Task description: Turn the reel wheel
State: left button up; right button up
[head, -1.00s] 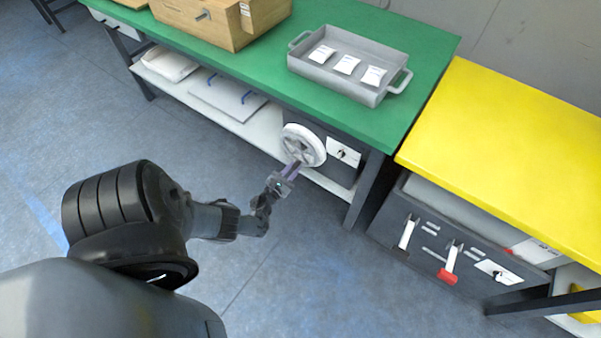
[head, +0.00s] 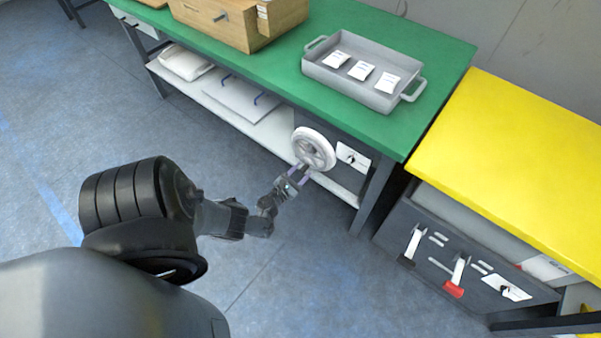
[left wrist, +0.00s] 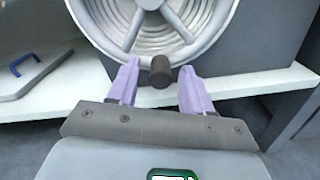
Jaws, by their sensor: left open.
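The reel wheel (head: 314,149) is a light grey spoked wheel mounted upright on the front of the green bench, below its top. In the left wrist view the wheel (left wrist: 208,42) fills the upper middle, and a dark round handle knob (left wrist: 160,72) sticks out near its lower rim. My left gripper (head: 299,174) is at the lower edge of the wheel in the head view. In the left wrist view its two purple fingers (left wrist: 158,88) are apart, with the knob between and just beyond their tips. I cannot tell whether they touch it. My right gripper is not in view.
A grey tray (head: 310,67) with several white packets stands on the green bench (head: 445,60). A white shelf (head: 245,126) runs beneath, carrying a board with blue handles. A yellow table (head: 510,140) with a dark lever panel (head: 440,262) stands right. Open floor lies in front.

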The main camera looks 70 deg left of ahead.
pick_arm(q)
jog(key=p+v, duration=0.2)
jog(key=v, duration=0.9)
jog(key=shift+w, duration=0.1)
